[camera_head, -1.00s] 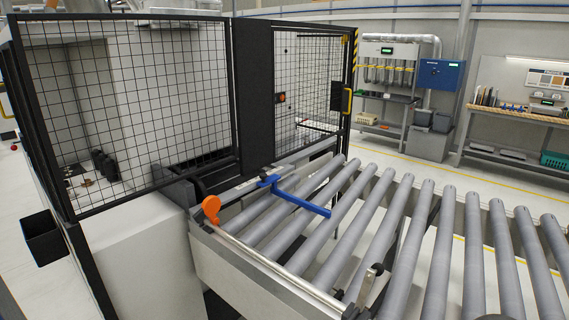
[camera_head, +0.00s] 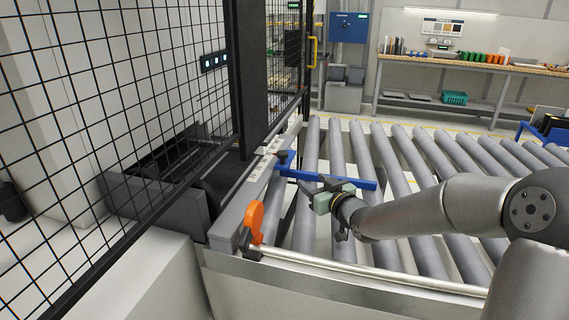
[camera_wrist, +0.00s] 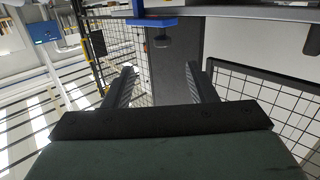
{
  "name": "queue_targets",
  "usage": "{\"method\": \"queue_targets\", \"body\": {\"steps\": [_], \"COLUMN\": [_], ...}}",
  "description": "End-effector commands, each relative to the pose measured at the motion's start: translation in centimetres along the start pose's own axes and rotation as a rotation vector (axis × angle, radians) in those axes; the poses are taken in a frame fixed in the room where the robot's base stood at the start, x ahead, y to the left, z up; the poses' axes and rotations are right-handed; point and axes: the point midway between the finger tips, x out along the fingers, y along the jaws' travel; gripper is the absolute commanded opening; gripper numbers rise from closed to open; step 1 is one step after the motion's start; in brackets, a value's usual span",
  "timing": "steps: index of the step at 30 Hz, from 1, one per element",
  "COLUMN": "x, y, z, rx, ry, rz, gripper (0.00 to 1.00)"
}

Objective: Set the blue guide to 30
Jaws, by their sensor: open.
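The blue guide (camera_head: 358,183) is a long bar lying across the near rollers. Its left end has a dark knob (camera_head: 282,157) beside a pale scale strip (camera_head: 262,163) on the rail; the marks are too small to read. My gripper (camera_head: 312,184) is at the near side of the bar and hides part of it from view; I cannot tell whether they touch. In the wrist view the guide (camera_wrist: 152,22) shows at the top, beyond the open fingers (camera_wrist: 161,70), with nothing between them.
An orange handle (camera_head: 251,222) stands at the near end of the rail. A black mesh fence (camera_head: 110,110) and dark post are on the left. The roller conveyor (camera_head: 430,150) extends to the right with empty rollers. A workbench (camera_head: 470,65) stands at the back.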

Motion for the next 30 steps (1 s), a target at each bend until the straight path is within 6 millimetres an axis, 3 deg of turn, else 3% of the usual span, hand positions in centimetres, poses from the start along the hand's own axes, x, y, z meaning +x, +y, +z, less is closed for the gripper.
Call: {"method": "queue_targets", "body": {"steps": [8,24,30], "x": [2.7,14.1,16.8], "y": [0.0,-0.2,-0.3], "z": [-1.2,-2.2,-2.3], "rx": [0.019,0.018,0.018], "ry": [0.086,0.082,0.081], "rz": [-0.024,-0.021,-0.021], "gripper": [0.52,0.52,0.52]}}
